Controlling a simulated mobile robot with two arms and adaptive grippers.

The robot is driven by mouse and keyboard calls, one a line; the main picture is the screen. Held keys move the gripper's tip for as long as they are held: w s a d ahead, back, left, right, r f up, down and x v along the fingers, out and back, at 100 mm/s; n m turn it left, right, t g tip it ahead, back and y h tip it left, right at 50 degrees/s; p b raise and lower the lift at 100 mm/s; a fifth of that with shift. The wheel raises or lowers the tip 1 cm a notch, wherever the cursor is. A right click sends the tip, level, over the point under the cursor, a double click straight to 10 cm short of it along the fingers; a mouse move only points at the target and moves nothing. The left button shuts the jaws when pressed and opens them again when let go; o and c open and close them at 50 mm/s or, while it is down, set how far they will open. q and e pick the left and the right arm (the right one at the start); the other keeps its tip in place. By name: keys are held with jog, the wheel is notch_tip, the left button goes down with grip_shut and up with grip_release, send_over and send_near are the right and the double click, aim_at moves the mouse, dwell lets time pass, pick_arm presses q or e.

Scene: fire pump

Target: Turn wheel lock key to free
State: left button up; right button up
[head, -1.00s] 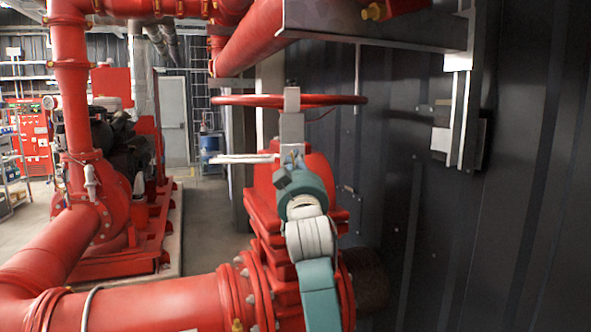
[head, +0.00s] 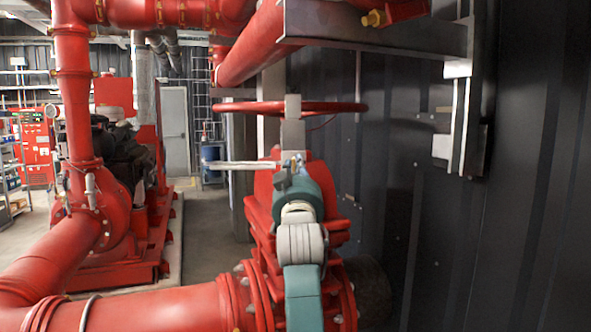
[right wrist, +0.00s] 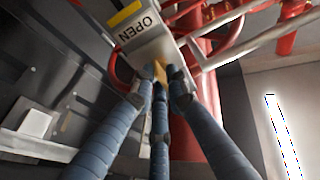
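The red valve handwheel (head: 335,107) lies flat on top of the red valve in the head view. A grey metal lock block (head: 292,133) sits at the wheel's near side. In the right wrist view the lock (right wrist: 158,42) carries the word OPEN and a yellow stripe. The small brass-coloured wheel lock key (right wrist: 160,73) sticks out below it. My right gripper (right wrist: 157,88) has its fingertips closed around the key, partly hiding it. In the head view my right gripper (head: 290,163) is at the lock, fingers mostly hidden by my wrist. My left gripper is not in view.
A light metal bar (head: 238,165) reaches left from the lock. A grey steel bracket (head: 375,28) hangs above right, in front of the dark wall (head: 400,210). Large red pipes (head: 150,308) run below left. Open floor (head: 208,215) shows beyond, beside the red pump.

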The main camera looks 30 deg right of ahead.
jog(key=shift+o, duration=0.9)
jog(key=shift+f, duration=0.1)
jog(key=v, duration=1.2)
